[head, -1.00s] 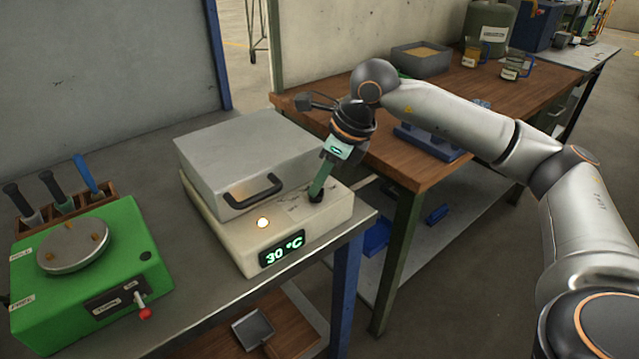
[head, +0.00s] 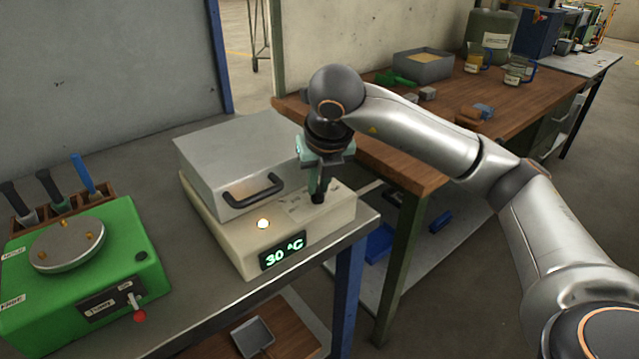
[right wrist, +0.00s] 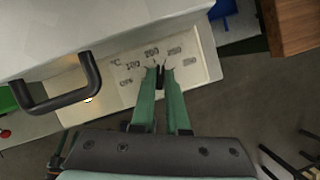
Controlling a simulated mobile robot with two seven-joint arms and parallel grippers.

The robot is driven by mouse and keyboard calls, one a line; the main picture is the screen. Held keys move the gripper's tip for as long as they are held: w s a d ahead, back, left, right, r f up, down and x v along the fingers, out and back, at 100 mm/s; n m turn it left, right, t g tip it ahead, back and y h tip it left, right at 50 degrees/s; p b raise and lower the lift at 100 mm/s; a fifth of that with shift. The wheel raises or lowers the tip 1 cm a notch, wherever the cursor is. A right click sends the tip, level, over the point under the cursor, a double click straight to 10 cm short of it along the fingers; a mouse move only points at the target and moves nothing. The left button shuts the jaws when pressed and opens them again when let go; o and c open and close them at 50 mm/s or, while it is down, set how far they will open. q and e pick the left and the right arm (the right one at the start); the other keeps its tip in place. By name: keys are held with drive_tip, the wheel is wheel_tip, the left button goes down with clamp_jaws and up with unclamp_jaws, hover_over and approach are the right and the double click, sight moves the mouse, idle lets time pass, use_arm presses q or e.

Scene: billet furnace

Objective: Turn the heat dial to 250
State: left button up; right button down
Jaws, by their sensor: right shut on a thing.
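The furnace (head: 230,232) is a cream box with a grey lid and a black handle (head: 252,190). Its front display (head: 283,251) reads 30 °C in green, and a round lamp (head: 263,223) glows beside it. The small black heat dial (head: 318,198) is on the top right of the base. My right gripper (head: 317,188) stands nearly upright over it, shut on it. In the right wrist view, the fingertips (right wrist: 161,72) close around the dark dial, below a printed scale (right wrist: 150,58) running from OFF through several numbers. The dial's pointer cannot be made out. My left gripper is not in view.
A green device (head: 85,265) with a round plate and red-tipped lever is at left, before a rack of tools (head: 60,198). A wooden bench (head: 400,165) stands at right, with a grey bin (head: 422,67). The grey table (head: 190,290) is clear between green device and furnace.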

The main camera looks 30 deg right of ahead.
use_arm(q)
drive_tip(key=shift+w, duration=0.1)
use_arm(e)
drive_tip(key=shift+a+m+g+h, duration=0.1)
drive_tip(key=shift+m+g+h, duration=0.35)
drive_tip(key=shift+m, duration=1.05)
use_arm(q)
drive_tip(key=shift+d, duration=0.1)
use_arm(e)
drive_tip(key=c, duration=0.9)
unclamp_jaws()
drive_tip(key=shift+h, duration=0.25)
use_arm(q)
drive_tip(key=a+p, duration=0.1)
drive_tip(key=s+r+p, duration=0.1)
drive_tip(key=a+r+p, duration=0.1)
drive_tip(key=p, duration=0.1)
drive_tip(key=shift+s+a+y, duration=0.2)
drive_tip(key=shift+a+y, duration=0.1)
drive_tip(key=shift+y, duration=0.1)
use_arm(e)
drive_tip(key=v, duration=1.2)
drive_tip(key=shift+s+r, duration=0.1)
drive_tip(key=shift+r, duration=0.15)
